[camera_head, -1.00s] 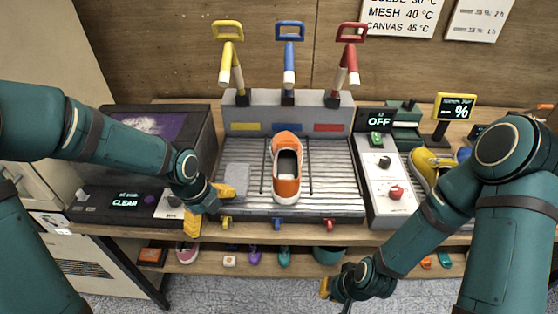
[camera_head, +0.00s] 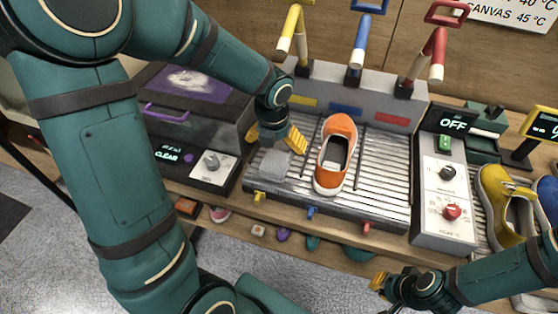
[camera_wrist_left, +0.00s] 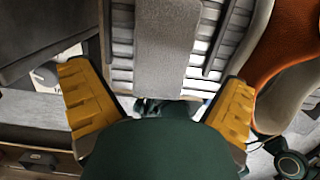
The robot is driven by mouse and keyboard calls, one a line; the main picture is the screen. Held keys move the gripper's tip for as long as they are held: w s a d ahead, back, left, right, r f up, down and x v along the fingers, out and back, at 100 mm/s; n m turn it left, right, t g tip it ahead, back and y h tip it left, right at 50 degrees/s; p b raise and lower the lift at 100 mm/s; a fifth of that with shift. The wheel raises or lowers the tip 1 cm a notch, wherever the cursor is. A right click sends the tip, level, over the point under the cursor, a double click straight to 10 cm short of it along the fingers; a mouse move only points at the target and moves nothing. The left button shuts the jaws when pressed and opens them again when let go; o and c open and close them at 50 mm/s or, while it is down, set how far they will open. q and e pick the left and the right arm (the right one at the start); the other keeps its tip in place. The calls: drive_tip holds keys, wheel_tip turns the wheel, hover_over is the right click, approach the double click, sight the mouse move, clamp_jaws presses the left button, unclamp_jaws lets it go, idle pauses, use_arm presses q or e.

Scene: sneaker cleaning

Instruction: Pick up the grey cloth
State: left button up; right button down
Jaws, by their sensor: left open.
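The grey cloth (camera_head: 275,163) lies flat on the left end of the ribbed metal rack, left of the orange sneaker (camera_head: 336,152). My left gripper (camera_head: 276,139) is open and empty, with its yellow fingers spread close above the cloth at its back edge. In the left wrist view the cloth (camera_wrist_left: 168,45) lies beyond and between the two spread fingers (camera_wrist_left: 156,78), which do not appear to touch it. My right gripper (camera_head: 380,282) is low in front of the shelf edge; only one yellow finger shows clearly.
Yellow, blue and red taps (camera_head: 357,58) stand behind the rack (camera_head: 385,188). A black box with a knob panel (camera_head: 207,165) stands on the left. A white control panel (camera_head: 447,195) and a yellow shoe (camera_head: 497,200) are on the right.

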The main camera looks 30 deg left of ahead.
sight(278, 155)
use_arm(q)
drive_tip(key=shift+w+d+f+b, duration=0.15)
drive_tip(key=shift+f+b, duration=0.45)
drive_tip(key=shift+f, duration=0.95)
drive_tip(key=shift+w+a+f+b, duration=0.1)
drive_tip(key=shift+w+f+b, duration=0.3)
drive_tip(key=shift+f, duration=1.15)
drive_tip(key=shift+s, duration=0.2)
drive_tip(key=c, duration=1)
drive_tip(key=shift+r, duration=0.1)
